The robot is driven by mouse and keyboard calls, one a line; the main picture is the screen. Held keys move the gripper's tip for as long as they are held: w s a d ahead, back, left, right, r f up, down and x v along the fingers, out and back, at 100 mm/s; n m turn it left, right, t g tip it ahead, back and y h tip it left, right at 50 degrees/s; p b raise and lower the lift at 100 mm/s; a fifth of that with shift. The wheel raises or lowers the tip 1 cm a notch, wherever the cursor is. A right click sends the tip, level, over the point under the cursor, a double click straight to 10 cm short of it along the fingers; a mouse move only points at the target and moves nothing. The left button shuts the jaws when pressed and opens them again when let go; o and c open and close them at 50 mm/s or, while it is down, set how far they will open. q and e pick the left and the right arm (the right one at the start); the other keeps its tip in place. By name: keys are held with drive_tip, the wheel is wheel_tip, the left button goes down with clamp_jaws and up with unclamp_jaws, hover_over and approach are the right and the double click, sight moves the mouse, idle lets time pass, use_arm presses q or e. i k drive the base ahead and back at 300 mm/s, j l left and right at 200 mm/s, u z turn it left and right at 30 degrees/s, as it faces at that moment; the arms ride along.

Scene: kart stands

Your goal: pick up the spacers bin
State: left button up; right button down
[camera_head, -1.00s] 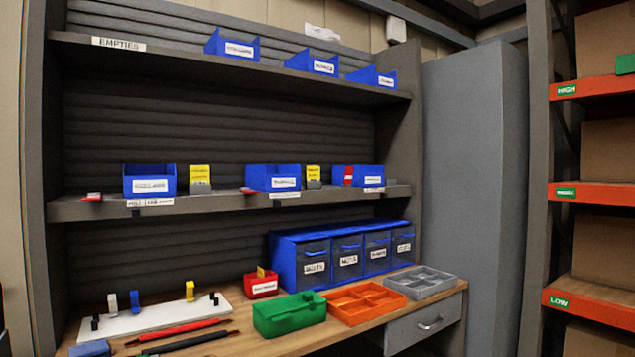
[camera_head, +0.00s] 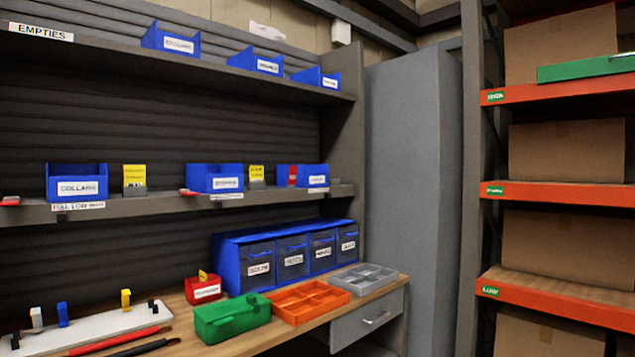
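Blue bins stand on the middle shelf. The left one is labelled COLLARS (camera_head: 77,170). The labels of the middle blue bin (camera_head: 213,172) and the right blue bin (camera_head: 316,170) are too blurred to read, so I cannot tell which is the spacers bin. More blue bins stand on the top shelf: a left one (camera_head: 160,37), a middle one (camera_head: 243,59) and a right one (camera_head: 309,75), also with unreadable labels. A small red bin (camera_head: 200,294) with a blurred label sits on the bench. Neither gripper is in view.
The wooden bench holds a green box (camera_head: 232,318), an orange divided tray (camera_head: 310,303), a grey divided tray (camera_head: 363,280), a blue drawer unit (camera_head: 228,260) and a white board (camera_head: 85,328) with pegs. A grey cabinet (camera_head: 410,200) and an orange rack (camera_head: 560,95) stand at the right.

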sight(308, 176)
drive_tip(key=i+l, duration=0.8)
drive_tip(key=l, duration=0.2)
drive_tip(key=i+l+u, duration=0.1)
drive_tip(key=i+l, duration=0.3)
drive_tip(key=l, duration=0.1)
